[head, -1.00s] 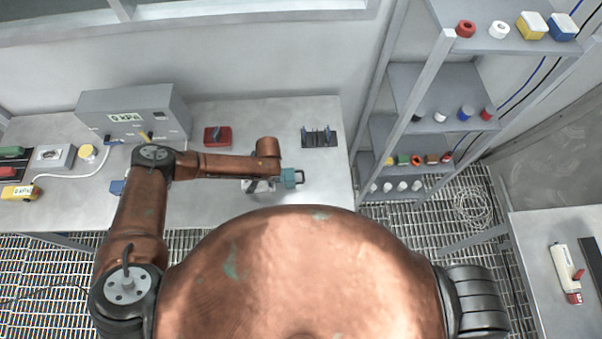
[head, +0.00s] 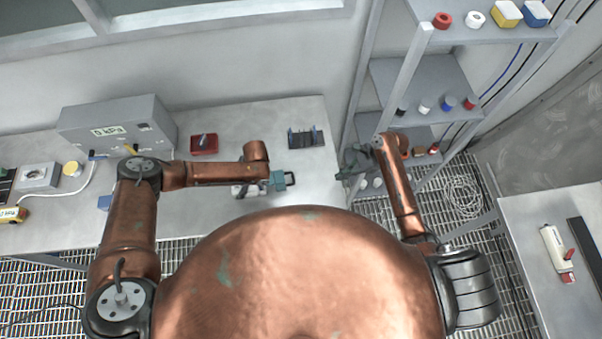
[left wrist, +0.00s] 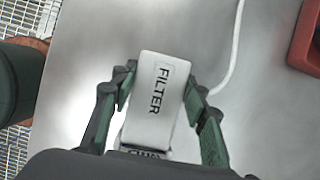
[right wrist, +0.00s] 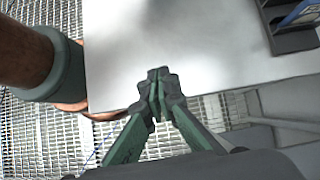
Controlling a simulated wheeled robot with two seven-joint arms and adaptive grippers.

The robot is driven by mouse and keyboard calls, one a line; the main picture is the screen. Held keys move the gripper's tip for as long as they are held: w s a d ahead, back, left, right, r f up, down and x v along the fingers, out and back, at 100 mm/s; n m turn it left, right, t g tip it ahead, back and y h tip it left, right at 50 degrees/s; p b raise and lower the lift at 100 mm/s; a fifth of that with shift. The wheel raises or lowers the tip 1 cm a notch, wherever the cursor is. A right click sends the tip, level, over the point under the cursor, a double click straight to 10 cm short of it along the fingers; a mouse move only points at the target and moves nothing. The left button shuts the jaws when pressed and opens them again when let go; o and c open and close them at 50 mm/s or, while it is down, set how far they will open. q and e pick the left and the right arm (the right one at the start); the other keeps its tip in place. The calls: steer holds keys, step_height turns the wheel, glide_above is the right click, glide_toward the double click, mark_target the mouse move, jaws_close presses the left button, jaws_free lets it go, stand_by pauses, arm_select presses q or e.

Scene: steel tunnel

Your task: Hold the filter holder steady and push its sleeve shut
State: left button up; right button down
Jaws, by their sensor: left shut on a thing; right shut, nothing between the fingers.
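The filter holder is a white block marked FILTER (left wrist: 158,100), seen from above in the left wrist view. My left gripper (left wrist: 160,80) has a finger on each side of it and is shut on it. In the head view the holder (head: 240,190) is a small white shape on the bench, mostly hidden by my left arm. Its lower end is cut off by my gripper body, and I cannot make out the sleeve's position. My right gripper (right wrist: 158,82) is shut and empty.
The bench (head: 310,178) also bears a grey box reading 0 kPa (head: 115,128), a red block (head: 204,144) and a dark rack (head: 306,138). A shelf unit (head: 415,85) stands close behind my right arm. A white cable (left wrist: 232,60) runs by the holder.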

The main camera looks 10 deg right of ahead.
mark_target(281, 180)
steer(key=w+a+r, duration=0.4)
steer(key=a+r, duration=0.2)
steer(key=r, duration=0.1)
steer(key=shift+y, duration=0.3)
steer(key=x, duration=0.9)
steer(key=shift+s+f, duration=0.15)
steer(key=shift+f, duration=0.05)
steer(key=shift+a+f, duration=0.15)
steer(key=shift+a, duration=0.45)
steer(key=shift+a+f, duration=0.15)
steer(key=shift+a, duration=0.45)
steer(key=shift+s+a+f, duration=0.1)
steer(key=shift+a+f, duration=0.05)
steer(key=shift+a, duration=0.6)
steer(key=a, duration=0.5)
steer(key=shift+s, duration=0.2)
steer(key=shift+d, duration=0.25)
